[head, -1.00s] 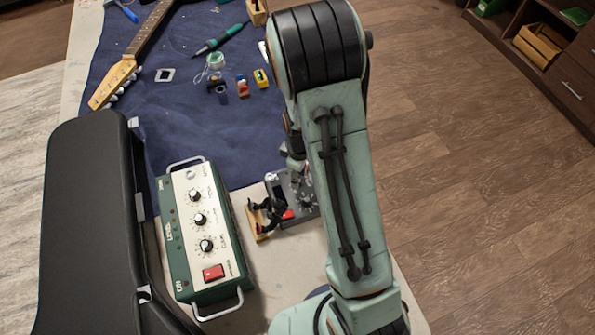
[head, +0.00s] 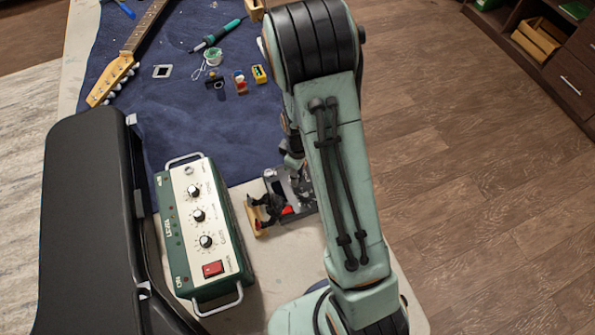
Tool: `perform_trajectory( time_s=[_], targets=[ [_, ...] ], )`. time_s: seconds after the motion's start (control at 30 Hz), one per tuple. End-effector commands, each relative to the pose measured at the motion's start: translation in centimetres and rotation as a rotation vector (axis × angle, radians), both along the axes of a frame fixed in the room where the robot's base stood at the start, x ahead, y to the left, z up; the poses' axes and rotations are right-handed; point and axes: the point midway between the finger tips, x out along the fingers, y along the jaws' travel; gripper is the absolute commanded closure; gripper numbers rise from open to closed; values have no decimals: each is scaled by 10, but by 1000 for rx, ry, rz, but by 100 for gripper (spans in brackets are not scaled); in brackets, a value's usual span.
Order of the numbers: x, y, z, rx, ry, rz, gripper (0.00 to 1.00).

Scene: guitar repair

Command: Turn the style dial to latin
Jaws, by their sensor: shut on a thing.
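A green amplifier-like box (head: 215,235) with three black knobs and a red switch stands left of the grey box. A black case (head: 85,220) lies far left. Blue mat (head: 190,130) carries tools.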

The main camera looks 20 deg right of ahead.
Motion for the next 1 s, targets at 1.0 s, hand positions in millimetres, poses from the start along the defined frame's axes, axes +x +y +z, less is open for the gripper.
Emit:
perform_trajectory(
  time_s=[1.0],
  targets=[
    [0,0,0,0,1,-836,100]
  ],
)
